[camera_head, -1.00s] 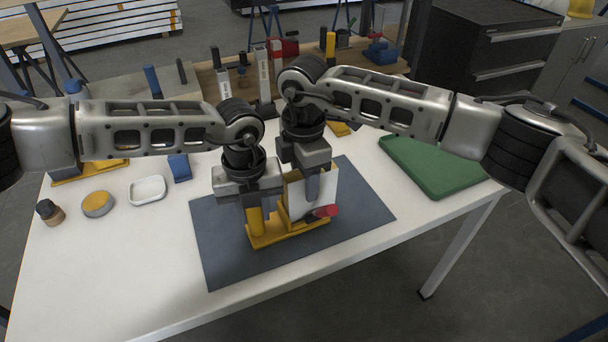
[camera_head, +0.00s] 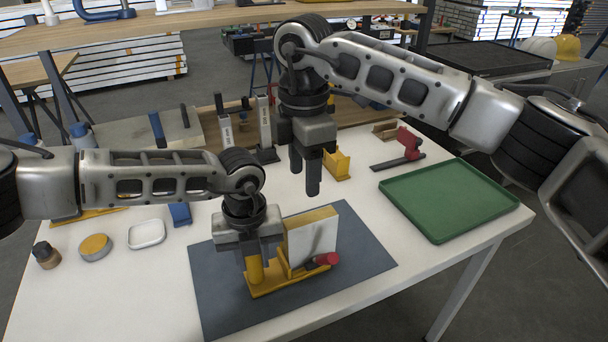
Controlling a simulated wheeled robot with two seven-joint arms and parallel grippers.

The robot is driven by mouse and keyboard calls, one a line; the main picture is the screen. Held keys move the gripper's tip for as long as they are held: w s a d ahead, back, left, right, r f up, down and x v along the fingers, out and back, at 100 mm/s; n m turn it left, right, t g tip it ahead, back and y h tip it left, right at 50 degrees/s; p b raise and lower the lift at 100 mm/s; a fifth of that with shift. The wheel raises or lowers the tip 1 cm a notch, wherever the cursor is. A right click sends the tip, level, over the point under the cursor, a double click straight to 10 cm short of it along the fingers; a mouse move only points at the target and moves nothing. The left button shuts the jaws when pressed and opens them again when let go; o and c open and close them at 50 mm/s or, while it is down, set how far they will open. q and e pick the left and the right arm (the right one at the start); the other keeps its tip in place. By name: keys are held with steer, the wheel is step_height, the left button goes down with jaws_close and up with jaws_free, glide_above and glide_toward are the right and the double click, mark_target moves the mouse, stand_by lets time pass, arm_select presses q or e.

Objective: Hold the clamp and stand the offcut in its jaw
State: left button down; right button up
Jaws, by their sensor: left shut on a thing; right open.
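The yellow clamp (camera_head: 285,283) with a red-tipped handle (camera_head: 326,259) lies on the dark grey mat (camera_head: 218,300). My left gripper (camera_head: 253,262) is shut on the clamp's yellow post at its left end. The offcut (camera_head: 313,240), a pale block with a tan top edge, stands upright in the clamp's jaw. Its lower edge is partly hidden by the clamp. My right gripper (camera_head: 304,180) is open and empty, above and behind the offcut, apart from it.
A green tray (camera_head: 450,200) lies at the right of the white table. A red and black clamp (camera_head: 405,150) and a yellow bracket (camera_head: 337,165) stand behind. A white dish (camera_head: 147,233), a round tin (camera_head: 95,247) and a small bottle (camera_head: 45,255) are at the left.

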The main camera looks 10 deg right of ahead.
arm_select(q)
steer(key=shift+r, duration=0.1)
steer(key=c, duration=1)
jaws_free()
